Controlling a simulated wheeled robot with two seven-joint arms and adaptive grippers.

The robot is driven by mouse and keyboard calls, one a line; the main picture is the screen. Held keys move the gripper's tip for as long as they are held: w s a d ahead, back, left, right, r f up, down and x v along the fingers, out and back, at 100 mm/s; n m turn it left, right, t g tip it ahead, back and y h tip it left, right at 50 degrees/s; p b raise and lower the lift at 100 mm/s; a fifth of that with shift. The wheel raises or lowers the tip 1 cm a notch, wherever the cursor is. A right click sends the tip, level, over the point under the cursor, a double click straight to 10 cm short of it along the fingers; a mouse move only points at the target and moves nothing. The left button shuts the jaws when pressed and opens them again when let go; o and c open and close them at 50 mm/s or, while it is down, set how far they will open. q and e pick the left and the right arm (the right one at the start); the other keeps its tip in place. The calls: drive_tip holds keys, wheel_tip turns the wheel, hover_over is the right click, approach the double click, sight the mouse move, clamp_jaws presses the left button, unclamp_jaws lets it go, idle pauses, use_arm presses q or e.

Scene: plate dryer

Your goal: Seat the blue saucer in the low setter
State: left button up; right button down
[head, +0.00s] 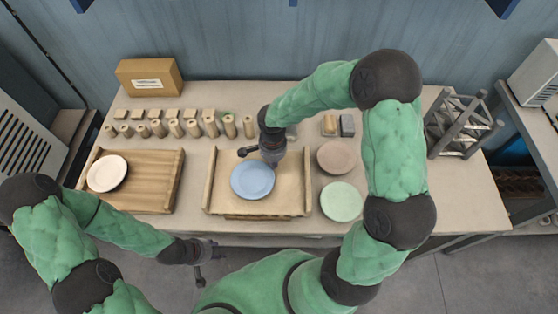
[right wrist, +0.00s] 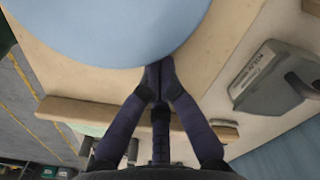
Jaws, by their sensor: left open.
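The blue saucer (head: 252,180) is over the middle wooden board with side rails (head: 309,190); its rim also shows close up in the right wrist view (right wrist: 110,25). My right gripper (head: 270,158) is at the saucer's upper right rim. In the right wrist view its fingertips (right wrist: 157,75) are closed together at the rim, apparently pinching it. Whether the saucer touches the board is hard to tell. My left gripper (head: 207,262) is open and empty in front of the table. No readable label tells which piece is the low setter.
A darker wooden tray (head: 150,200) at left holds a white saucer (head: 107,173). A brown saucer (head: 336,158) and a green saucer (head: 342,201) lie right of the middle board. Several small blocks and cylinders (head: 190,128) stand behind. A grey rack (head: 462,125) stands at right.

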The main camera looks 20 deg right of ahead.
sight(253, 181)
drive_tip(key=shift+s+a+b, duration=0.25)
drive_tip(key=shift+a, duration=0.35)
drive_tip(key=shift+s+a+b, duration=0.2)
drive_tip(key=shift+a+b, duration=0.05)
drive_tip(key=shift+a, duration=0.3)
